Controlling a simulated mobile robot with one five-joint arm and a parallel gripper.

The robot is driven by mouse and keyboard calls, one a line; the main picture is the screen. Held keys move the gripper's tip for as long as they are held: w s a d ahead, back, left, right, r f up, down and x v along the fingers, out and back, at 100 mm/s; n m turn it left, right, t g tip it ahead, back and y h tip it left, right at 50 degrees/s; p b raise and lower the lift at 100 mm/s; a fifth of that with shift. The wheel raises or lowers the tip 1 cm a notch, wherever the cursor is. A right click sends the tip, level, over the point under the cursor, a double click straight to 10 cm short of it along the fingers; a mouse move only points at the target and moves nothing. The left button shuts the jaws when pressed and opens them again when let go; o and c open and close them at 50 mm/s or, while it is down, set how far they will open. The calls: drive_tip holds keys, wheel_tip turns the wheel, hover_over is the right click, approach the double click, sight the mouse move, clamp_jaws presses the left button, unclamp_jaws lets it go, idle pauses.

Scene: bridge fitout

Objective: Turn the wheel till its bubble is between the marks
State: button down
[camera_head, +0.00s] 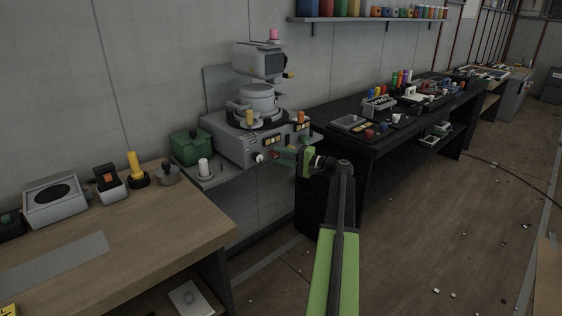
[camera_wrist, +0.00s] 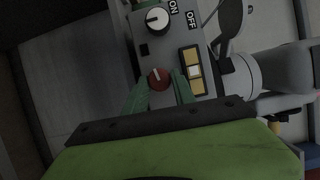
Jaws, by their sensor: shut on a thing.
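A small red wheel with a white pointer line (camera_wrist: 157,75) sits on the front panel of a grey machine (camera_head: 232,146). My gripper's green fingers (camera_wrist: 160,88) are shut on the red wheel, one on each side of it in the wrist view. Beside the wheel is an upright amber window (camera_wrist: 187,55) with a pale patch in its middle, perhaps the bubble; the marks are too small to read. In the head view my gripper (camera_head: 286,156) reaches the machine's front from the right, and the wheel is hard to make out there.
A black knob with a white pointer (camera_wrist: 157,18) is on the same panel, near ON and OFF labels. A wooden bench (camera_head: 150,230) is at left, a dark bench (camera_head: 375,148) at right.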

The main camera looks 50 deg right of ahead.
drive_tip(key=shift+f+m+b, duration=0.2)
drive_tip(key=shift+m+b, duration=0.35)
drive_tip(key=shift+m, duration=0.25)
drive_tip(key=shift+r, duration=0.1)
drive_tip(key=c, duration=1)
unclamp_jaws()
drive_tip(key=shift+c, duration=0.2)
drive_tip(key=f+b+v, duration=0.1)
drive_tip(key=v, duration=1.6)
drive_tip(key=shift+s, duration=0.2)
drive_tip(key=shift+d, duration=0.1)
